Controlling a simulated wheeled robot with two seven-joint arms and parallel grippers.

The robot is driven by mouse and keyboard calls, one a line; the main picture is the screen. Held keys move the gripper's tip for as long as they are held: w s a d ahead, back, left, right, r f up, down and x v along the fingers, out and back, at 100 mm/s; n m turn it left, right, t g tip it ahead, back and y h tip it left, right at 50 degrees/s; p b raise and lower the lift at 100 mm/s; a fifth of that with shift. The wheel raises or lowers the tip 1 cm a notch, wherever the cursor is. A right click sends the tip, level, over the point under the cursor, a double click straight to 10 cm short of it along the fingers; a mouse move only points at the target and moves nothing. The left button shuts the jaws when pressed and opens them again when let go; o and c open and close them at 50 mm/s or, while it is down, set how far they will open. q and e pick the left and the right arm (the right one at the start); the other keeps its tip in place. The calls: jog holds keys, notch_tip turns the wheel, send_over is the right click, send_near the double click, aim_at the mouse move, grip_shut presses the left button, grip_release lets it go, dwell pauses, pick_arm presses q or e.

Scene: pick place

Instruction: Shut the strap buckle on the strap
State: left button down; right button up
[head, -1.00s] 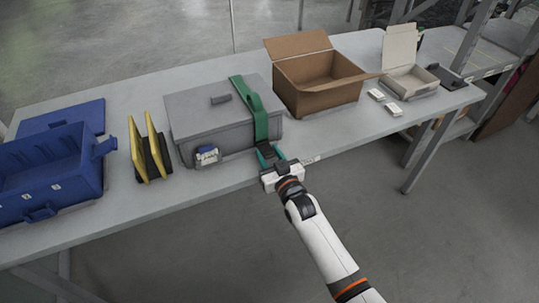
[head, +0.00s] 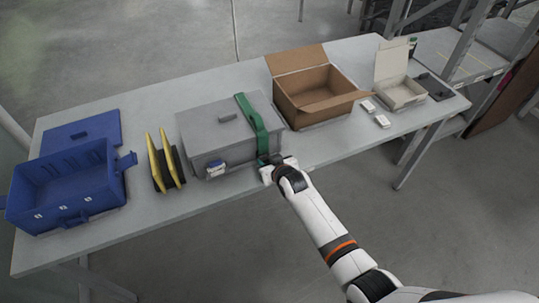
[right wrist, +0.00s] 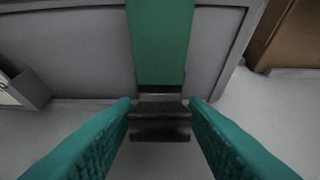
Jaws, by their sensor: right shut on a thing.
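A grey case (head: 200,128) stands on the table with a green strap (head: 250,112) over its lid and down its front. In the right wrist view the strap (right wrist: 160,40) hangs down the case front to a dark buckle (right wrist: 160,122). My right gripper (head: 270,160) is at the strap's lower end by the case front. Its teal fingers (right wrist: 160,104) stand on either side of the buckle, shut on it. In the head view the gripper hides the buckle; I cannot tell whether it is latched. My left gripper is out of view.
Yellow-and-black items (head: 165,162) and a blue crate (head: 65,190) stand left of the case. An open cardboard box (head: 315,92) stands to its right, with small white boxes (head: 381,121) and an open pale box (head: 400,93) beyond. The table's front edge is close below the gripper.

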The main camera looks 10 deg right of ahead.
jog(key=shift+w+r+g+p, duration=0.2)
jog(key=shift+g+p, duration=0.2)
jog(key=shift+p, duration=0.15)
jog(key=o, duration=0.9)
jog(key=shift+s, duration=0.1)
jog(key=p+v, duration=0.1)
jog(key=v, duration=1.1)
jog(key=shift+a, duration=0.15)
jog(key=shift+o, duration=0.3)
